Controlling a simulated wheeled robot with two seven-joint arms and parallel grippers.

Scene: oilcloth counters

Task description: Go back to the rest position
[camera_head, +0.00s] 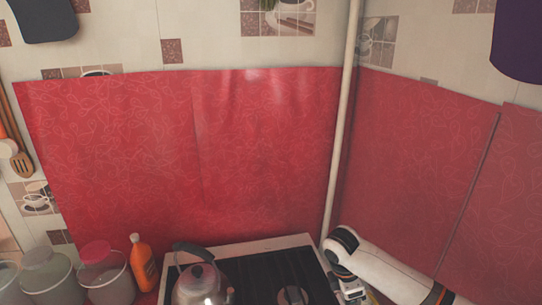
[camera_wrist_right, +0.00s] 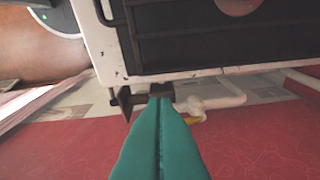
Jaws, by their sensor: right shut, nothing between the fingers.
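My right arm (camera_head: 385,268) comes in from the right in the head view, white with black joints, by the right end of the stove. Its fingertips cannot be made out there. In the right wrist view my right gripper (camera_wrist_right: 160,99) shows as two teal fingers pressed together with nothing between them. The fingertips are close to the white edge of the stove (camera_wrist_right: 185,73) in the picture; whether they touch it I cannot tell. My left gripper is in neither view.
A kettle (camera_head: 200,284) stands on the stove's left side (camera_head: 262,245). An orange bottle (camera_head: 143,264) and lidded containers (camera_head: 103,272) stand further left. Red oilcloth (camera_head: 262,150) covers the wall. A vertical pipe (camera_head: 342,130) runs down the corner; a white pipe (camera_wrist_right: 215,103) lies near my fingers.

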